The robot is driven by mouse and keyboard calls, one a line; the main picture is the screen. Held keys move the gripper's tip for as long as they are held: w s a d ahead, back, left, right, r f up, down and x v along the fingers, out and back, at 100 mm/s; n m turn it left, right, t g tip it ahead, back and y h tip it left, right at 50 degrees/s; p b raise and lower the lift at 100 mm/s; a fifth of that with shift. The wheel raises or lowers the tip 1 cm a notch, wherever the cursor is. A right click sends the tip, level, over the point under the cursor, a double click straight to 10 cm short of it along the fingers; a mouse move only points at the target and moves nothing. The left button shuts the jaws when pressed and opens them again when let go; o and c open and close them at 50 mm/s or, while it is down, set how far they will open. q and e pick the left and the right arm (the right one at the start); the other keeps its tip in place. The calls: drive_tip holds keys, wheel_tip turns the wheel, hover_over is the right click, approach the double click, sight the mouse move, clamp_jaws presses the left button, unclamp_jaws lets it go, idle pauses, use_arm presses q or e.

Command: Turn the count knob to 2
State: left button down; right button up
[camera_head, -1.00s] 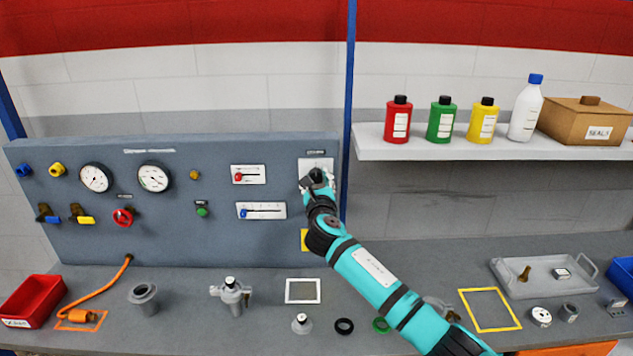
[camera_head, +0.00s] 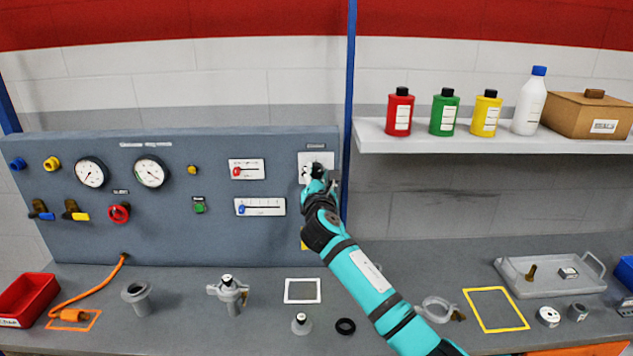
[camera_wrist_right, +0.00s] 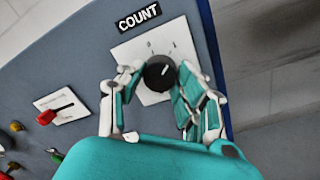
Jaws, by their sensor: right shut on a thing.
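The count knob (camera_wrist_right: 160,73) is a round black knob on a white plate (camera_wrist_right: 150,45) under a black COUNT label (camera_wrist_right: 138,17). Its white pointer line slants to the upper right in the right wrist view. Small marks on the plate are too blurred to read. My right gripper (camera_wrist_right: 158,82) is shut on the knob, with one finger on each side. In the head view my right gripper (camera_head: 317,178) is at the panel's right end and hides most of the knob. My left gripper is not in view.
The panel (camera_head: 100,235) also carries gauges, valves and two sliders, the nearest a red one (camera_head: 237,171) left of the plate. A blue post (camera_head: 349,100) stands just right of the panel. A shelf (camera_head: 480,145) with bottles is at the upper right.

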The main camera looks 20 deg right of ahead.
drive_tip(key=m+b, duration=0.1)
drive_tip(key=m, duration=0.1)
drive_tip(key=m+b, duration=0.1)
drive_tip(key=m, duration=0.1)
drive_tip(key=m+b, duration=0.1)
drive_tip(key=shift+a+f+m, duration=0.1)
drive_tip(key=shift+f+m, duration=0.15)
drive_tip(key=shift+m, duration=0.15)
drive_tip(key=shift+m+h+b, duration=0.5)
drive_tip(key=shift+m+b, duration=0.65)
drive_tip(key=shift+m, duration=0.95)
drive_tip(key=shift+r, duration=0.1)
drive_tip(key=o, duration=1.1)
drive_tip(key=shift+o, duration=0.2)
drive_tip(key=shift+s+r, duration=0.1)
drive_tip(key=v, duration=1.1)
drive_tip(key=shift+s, duration=0.4)
drive_tip(key=shift+a, duration=0.1)
